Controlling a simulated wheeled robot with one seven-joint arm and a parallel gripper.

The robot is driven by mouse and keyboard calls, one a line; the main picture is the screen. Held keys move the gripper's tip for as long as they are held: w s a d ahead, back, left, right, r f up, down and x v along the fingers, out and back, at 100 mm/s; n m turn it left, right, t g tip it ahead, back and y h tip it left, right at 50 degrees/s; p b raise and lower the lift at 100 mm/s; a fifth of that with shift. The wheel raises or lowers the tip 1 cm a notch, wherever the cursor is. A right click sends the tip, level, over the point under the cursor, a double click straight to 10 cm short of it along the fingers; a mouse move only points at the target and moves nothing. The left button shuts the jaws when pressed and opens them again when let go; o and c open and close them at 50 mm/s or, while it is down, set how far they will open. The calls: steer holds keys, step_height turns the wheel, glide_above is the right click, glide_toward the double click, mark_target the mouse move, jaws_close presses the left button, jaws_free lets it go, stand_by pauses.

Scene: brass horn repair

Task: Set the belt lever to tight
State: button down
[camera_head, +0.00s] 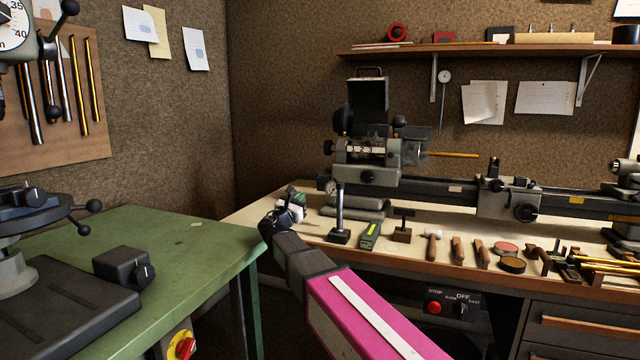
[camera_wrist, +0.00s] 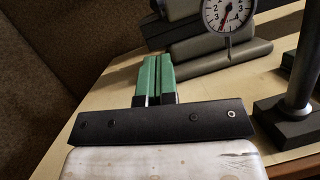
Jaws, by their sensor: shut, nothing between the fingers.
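A dial gauge (camera_wrist: 229,14) is ahead of my fingers. A post on a dark base (camera_head: 339,236) stands to their right. Several hand tools line the bench front. A green table (camera_head: 178,255) with a machine is at left. A stop and speed switch panel (camera_head: 449,304) is below the bench.

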steer(key=shift+w, duration=0.15)
steer(key=x, duration=1)
stand_by(0.5)
steer(key=r+g+y, duration=0.1)
steer(key=r, duration=0.1)
steer(key=w+r+g, duration=0.1)
steer(key=r+g, duration=0.1)
steer(key=r, duration=0.1)
steer(key=w+r+g+y, duration=0.1)
steer(key=r, duration=0.2)
steer(key=shift+w+d+n+g+y, duration=0.2)
steer(key=shift+d+n+g+y, duration=0.1)
steer(key=shift+d+n, duration=0.1)
steer(key=w+d+r+g+y, duration=0.1)
steer(key=w+d+r+g, duration=0.1)
steer(key=w+r, duration=0.3)
steer(key=shift+r+g+y, duration=0.2)
steer(key=shift+g+y, duration=0.1)
steer(key=shift+g, duration=0.5)
